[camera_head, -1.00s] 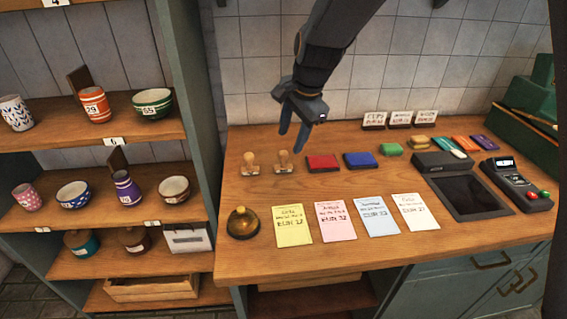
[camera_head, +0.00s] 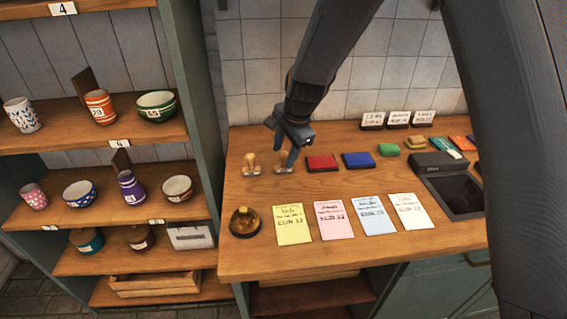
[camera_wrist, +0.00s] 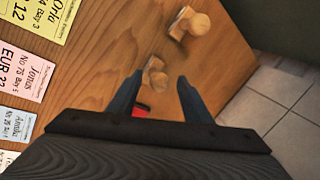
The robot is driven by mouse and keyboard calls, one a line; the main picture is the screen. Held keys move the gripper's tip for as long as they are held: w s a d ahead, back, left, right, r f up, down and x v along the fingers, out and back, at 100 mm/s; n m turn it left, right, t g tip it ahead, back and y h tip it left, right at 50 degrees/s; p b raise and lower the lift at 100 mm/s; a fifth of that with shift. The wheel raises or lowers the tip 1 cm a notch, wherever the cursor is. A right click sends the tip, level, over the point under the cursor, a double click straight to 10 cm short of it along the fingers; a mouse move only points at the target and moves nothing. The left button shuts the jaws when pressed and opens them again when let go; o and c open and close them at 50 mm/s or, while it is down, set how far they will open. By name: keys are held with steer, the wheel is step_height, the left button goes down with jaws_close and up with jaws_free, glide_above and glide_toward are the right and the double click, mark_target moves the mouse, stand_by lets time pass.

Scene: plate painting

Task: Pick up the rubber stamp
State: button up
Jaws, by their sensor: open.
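Two wooden rubber stamps with round knobs stand on the wooden counter. The left stamp (camera_head: 251,164) is clear of my gripper; it also shows at the top of the wrist view (camera_wrist: 190,22). The right stamp (camera_head: 281,168) is partly hidden behind my fingers. My gripper (camera_head: 284,158) is open and points down at this right stamp. In the wrist view, the right stamp (camera_wrist: 155,78) appears between the two fingertips (camera_wrist: 160,79), nearer the left one. I cannot tell whether a finger touches it.
Red (camera_head: 321,162) and blue (camera_head: 358,160) ink pads lie to the right. Several coloured price cards lie in front, with a brass bell (camera_head: 245,222) at the front left. Shelves of pottery stand left. The counter (camera_head: 262,190) is bare just in front of the stamps.

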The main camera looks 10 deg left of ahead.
mark_target(285, 154)
steer(key=shift+c, duration=0.4)
jaws_close()
step_height(285, 154, up, 10)
steer(key=b, duration=0.2)
steer(key=shift+b, duration=0.35)
steer(key=c, duration=0.7)
jaws_free()
steer(key=shift+c, duration=1.3)
steer(key=shift+o, duration=0.8)
steer(key=shift+d, duration=0.1)
steer(key=shift+c, duration=0.2)
